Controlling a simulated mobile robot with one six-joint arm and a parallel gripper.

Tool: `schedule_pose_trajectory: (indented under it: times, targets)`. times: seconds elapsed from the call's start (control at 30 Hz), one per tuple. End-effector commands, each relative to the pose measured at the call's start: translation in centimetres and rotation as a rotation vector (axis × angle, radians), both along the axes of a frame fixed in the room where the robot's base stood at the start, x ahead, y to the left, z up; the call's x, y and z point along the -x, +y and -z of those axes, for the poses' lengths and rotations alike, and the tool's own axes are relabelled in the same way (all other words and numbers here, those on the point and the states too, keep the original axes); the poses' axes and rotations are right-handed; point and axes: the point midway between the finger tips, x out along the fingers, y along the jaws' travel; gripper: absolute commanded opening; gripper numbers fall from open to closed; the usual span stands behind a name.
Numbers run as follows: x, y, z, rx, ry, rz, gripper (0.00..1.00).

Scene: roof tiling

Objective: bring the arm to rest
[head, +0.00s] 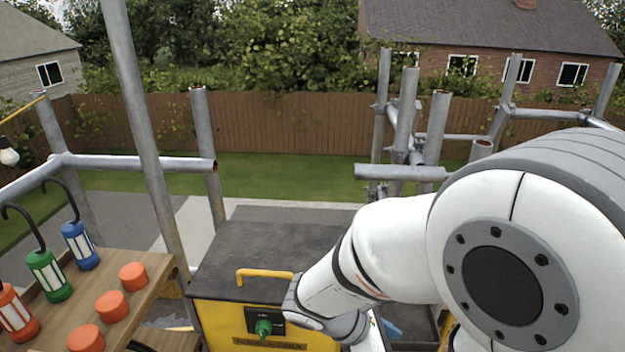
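My white arm with grey joints fills the right side of the head view. It reaches left from a large round joint and narrows to a bend in front of the yellow box (222,318). Past that bend it turns back to the lower right and is partly hidden. My gripper is not visible, so I cannot see its fingers or anything held in them.
The yellow box has a dark lid (265,235), a yellow handle (265,274) and a green knob (264,328). Left, a wooden shelf (148,290) bears orange discs (112,305) and green (48,274) and blue (80,245) lanterns. Scaffold poles (145,130) stand around.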

Motion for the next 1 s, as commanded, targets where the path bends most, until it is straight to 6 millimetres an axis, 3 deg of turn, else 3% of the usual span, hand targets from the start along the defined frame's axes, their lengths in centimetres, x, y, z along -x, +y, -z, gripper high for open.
schedule_pose_trajectory:
  times: [0.2, 0.4, 0.5, 0.67, 1.0]
  targets:
    - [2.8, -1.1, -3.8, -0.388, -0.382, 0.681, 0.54]
    - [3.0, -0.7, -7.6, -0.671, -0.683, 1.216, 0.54]
    - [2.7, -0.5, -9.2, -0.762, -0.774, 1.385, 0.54]
    - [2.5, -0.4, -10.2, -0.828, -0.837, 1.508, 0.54]
    - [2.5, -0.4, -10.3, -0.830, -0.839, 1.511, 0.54]
